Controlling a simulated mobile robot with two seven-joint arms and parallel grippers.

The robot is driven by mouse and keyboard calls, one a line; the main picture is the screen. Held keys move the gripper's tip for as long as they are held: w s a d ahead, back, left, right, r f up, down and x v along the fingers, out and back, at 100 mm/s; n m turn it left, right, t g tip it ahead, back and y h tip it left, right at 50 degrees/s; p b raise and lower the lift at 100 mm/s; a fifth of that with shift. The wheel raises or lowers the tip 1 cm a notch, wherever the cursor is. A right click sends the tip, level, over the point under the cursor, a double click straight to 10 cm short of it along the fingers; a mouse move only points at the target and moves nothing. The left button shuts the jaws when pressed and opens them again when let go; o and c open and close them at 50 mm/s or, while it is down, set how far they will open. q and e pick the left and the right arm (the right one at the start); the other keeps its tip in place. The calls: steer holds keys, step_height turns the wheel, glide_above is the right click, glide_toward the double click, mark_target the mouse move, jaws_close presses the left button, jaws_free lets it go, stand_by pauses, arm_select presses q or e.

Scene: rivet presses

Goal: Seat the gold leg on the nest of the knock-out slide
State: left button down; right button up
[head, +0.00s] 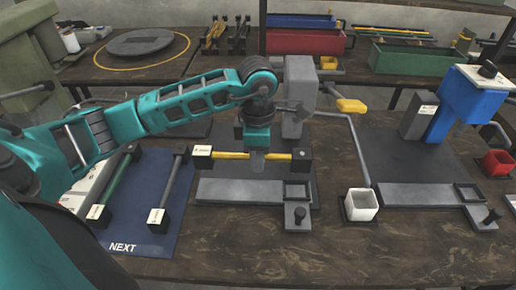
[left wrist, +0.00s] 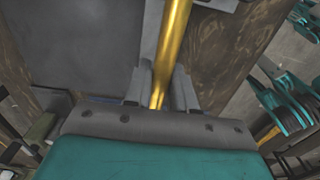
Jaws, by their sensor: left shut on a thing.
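The gold leg (head: 230,155) is a yellow bar with dark end blocks, lying level across the picture. My left gripper (head: 257,152) is shut on its middle from above. In the left wrist view the gold bar (left wrist: 172,40) runs between the two fingers (left wrist: 159,92). The bar appears above the grey slide (head: 240,192) of the middle press, which has a square frame-like nest (head: 298,191) at its right end. A similar slide (head: 415,195) with a square nest (head: 468,192) is at the right press. I cannot tell which is the knock-out slide.
A blue mat (head: 150,220) marked NEXT holds a green leg (head: 120,185) and a grey leg (head: 173,180). A white bin (head: 361,205) stands between the two slides, a red bin (head: 497,163) at far right. The grey press (head: 299,95) with a yellow-ended lever (head: 351,106) stands behind.

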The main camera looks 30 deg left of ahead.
arm_select(q)
steer(key=shift+s+d, duration=0.1)
steer(key=b, duration=0.7)
glide_above(258, 190)
step_height(258, 190, down, 7)
steer(key=shift+f, duration=0.1)
stand_by(0.5)
steer(key=shift+f+b, duration=0.45)
steer(key=shift+f, duration=0.3)
